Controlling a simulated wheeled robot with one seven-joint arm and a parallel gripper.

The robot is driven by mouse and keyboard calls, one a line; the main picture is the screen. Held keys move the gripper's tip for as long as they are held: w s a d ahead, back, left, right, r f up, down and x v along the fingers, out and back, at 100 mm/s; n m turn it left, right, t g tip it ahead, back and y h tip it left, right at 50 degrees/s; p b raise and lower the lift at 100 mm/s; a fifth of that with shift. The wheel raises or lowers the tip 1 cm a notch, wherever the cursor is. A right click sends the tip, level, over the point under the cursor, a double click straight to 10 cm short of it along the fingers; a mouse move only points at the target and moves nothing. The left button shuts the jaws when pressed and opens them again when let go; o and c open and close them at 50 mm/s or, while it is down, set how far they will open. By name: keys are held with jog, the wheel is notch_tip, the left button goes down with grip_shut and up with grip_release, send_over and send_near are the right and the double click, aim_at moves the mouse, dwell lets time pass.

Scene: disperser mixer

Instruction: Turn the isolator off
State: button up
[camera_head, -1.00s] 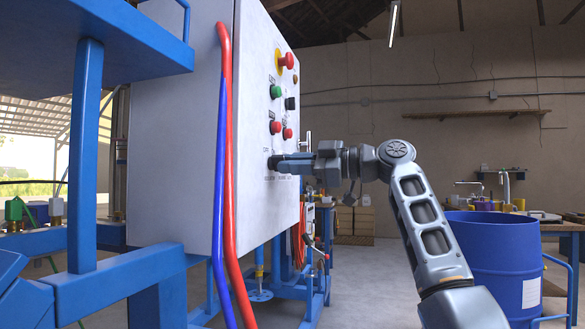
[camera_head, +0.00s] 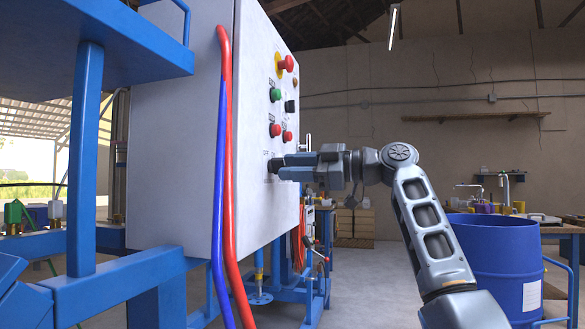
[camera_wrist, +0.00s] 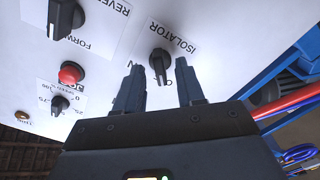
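My gripper (camera_wrist: 159,66) is open, with one finger on each side of the knob. The fingertips are close to it, but I cannot tell whether they touch it.
Above are an emergency stop (camera_head: 287,63), a green button (camera_head: 275,95) and red buttons (camera_head: 275,130). Another black knob (camera_wrist: 64,17), marked FORWARD and REVERSE, is nearby. Red and blue hoses (camera_head: 226,180) run along the cabinet edge. A blue drum (camera_head: 495,255) stands right.

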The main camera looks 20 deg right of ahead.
jog(key=v, duration=0.7)
jog(key=shift+s+d, duration=0.1)
jog(key=shift+f, duration=0.15)
